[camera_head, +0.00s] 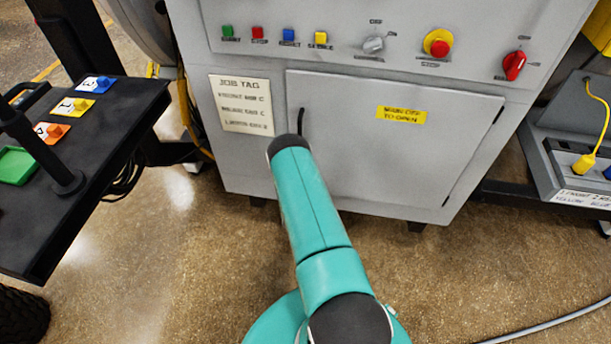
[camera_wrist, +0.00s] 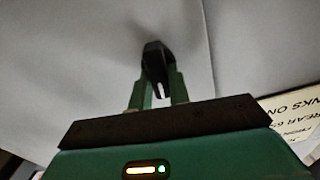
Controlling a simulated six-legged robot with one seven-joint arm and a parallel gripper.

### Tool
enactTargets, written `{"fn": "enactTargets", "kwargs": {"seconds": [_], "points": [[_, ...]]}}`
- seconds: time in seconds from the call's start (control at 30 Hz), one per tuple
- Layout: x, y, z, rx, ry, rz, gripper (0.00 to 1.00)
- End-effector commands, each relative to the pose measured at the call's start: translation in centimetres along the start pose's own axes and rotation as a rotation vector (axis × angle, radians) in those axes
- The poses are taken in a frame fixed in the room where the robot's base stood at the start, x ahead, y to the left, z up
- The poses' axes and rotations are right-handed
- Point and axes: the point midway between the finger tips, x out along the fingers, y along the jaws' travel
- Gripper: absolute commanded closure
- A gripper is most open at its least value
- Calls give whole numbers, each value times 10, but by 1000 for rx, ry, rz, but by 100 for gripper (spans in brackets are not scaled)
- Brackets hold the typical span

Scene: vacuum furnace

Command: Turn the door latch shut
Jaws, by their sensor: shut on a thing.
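The grey cabinet door (camera_head: 350,150) looks closed in its frame, low on the furnace front. A black latch handle (camera_head: 301,117) stands at the door's left edge; its upper end shows above my arm. In the wrist view the dark latch (camera_wrist: 155,60) sits between the fingers of my gripper (camera_wrist: 160,88), which is shut on it. In the head view my teal arm hides the gripper and the lower part of the latch. A door seam shows in the wrist view to the right of the latch.
A job tag (camera_head: 241,104) is fixed left of the door, and a yellow label (camera_head: 401,115) is on it. Buttons and a red switch (camera_head: 514,65) line the panel above. A black cart (camera_head: 110,140) stands left, and a grey unit (camera_head: 560,150) right.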

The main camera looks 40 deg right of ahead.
Motion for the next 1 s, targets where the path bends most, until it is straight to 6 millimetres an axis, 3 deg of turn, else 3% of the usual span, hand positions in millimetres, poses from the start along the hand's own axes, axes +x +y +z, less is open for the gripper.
{"fn": "enactTargets", "kwargs": {"seconds": [0.3, 0.83, 0.87, 0.93, 1.0], "points": [[-1, -2, 2, -130, -4, -3, 100], [-1, -2, 2, -154, -5, -2, 100], [-1, -2, 2, -154, -5, -2, 76], [-1, -2, 2, -154, -5, -2, 62], [-1, -1, 2, -154, -4, -1, 60]]}}
